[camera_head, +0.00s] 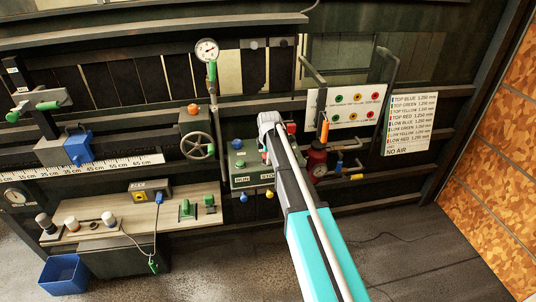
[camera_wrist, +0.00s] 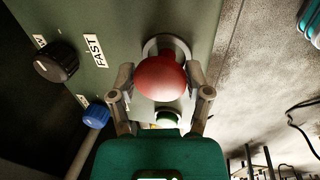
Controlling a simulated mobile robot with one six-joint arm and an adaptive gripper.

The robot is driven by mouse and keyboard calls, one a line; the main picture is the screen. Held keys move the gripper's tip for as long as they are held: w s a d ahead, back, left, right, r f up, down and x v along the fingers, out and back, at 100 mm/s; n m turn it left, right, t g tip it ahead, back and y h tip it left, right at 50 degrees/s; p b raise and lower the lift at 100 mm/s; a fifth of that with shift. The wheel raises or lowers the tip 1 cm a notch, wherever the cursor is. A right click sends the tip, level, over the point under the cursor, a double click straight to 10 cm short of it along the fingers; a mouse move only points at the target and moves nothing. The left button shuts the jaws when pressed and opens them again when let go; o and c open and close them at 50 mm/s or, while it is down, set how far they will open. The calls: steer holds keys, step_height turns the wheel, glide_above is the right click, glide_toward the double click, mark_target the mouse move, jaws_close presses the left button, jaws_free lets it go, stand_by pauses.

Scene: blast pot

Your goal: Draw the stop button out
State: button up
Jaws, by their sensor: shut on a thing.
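The stop button, a round red mushroom knob (camera_wrist: 163,78), stands on a grey collar on the green control panel (camera_wrist: 190,20) in the wrist view. My gripper (camera_wrist: 160,72) has one finger on each side of the knob and is shut on it. In the head view my gripper (camera_head: 268,122) is at the top of the green panel (camera_head: 243,160), and my arm hides much of it. A bit of red (camera_head: 291,128) shows just right of the gripper. How far out the knob stands cannot be told.
In the wrist view a black knob (camera_wrist: 56,61) by a FAST label and a blue knob (camera_wrist: 96,115) sit left, with a green button (camera_wrist: 168,118) below. In the head view a handwheel (camera_head: 198,146) is left and a red regulator (camera_head: 316,160) right.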

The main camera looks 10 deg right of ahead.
steer(key=shift+r+p, duration=0.35)
stand_by(0.7)
stand_by(0.6)
steer(key=o, duration=1.1)
steer(key=shift+o, duration=0.2)
steer(key=shift+r, duration=0.15)
steer(key=shift+r+p, duration=3.85)
steer(key=shift+p, duration=0.2)
